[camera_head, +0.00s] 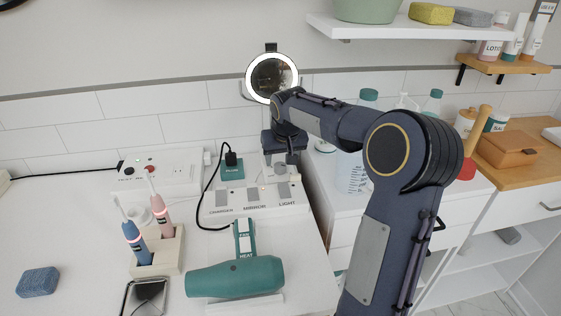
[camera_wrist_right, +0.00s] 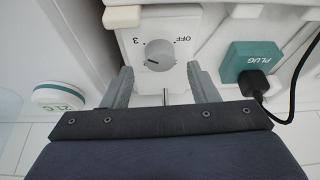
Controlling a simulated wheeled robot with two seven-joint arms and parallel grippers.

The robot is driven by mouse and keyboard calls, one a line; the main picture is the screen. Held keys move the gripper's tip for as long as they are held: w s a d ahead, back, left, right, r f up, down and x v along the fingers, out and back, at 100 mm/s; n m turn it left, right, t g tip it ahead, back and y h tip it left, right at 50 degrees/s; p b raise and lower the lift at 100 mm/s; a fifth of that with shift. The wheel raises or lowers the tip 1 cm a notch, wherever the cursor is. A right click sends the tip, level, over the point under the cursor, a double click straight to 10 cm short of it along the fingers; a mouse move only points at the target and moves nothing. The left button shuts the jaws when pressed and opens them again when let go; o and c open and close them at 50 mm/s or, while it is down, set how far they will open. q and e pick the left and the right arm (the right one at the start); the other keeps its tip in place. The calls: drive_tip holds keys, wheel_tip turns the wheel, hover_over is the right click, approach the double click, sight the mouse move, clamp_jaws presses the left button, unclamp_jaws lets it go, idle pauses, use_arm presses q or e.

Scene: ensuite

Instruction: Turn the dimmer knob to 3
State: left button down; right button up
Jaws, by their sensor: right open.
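The dimmer knob (camera_wrist_right: 159,52) is a round grey dial on a white plate, with "3" to its left and "OFF" to its right in the right wrist view. A dark mark on its face lies towards the lower left, not clearly at either label. In the head view the knob (camera_head: 280,168) shows small below my right gripper (camera_head: 284,152). In the wrist view my right gripper (camera_wrist_right: 160,69) is open, one finger on each side of the knob's lower side, with gaps between; contact is not visible. My left gripper is not in view.
A switch strip (camera_head: 237,209) labelled charger, mirror and light stands in front. A teal plug (camera_wrist_right: 250,62) with a black cord sits beside the knob plate. A lit round mirror (camera_head: 272,77) is behind. A teal hair dryer (camera_head: 235,277) and toothbrush holder (camera_head: 158,255) are nearer.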

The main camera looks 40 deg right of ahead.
drive_tip(key=v, duration=0.5)
idle(0.4)
drive_tip(key=s+a+r+n+t+y+p, duration=0.1)
drive_tip(key=s+a+r+n+y+p, duration=0.3)
drive_tip(key=s+a, duration=0.9)
drive_tip(key=s+a+f+y+p, duration=0.1)
drive_tip(key=s+a+p, duration=0.3)
drive_tip(key=s+a, duration=0.5)
drive_tip(key=s+f, duration=0.1)
drive_tip(key=s, duration=0.3)
drive_tip(key=shift+s+a+f+m+y+p, duration=0.2)
drive_tip(key=shift+a+f+m+y+p, duration=0.1)
drive_tip(key=shift+f+y, duration=0.1)
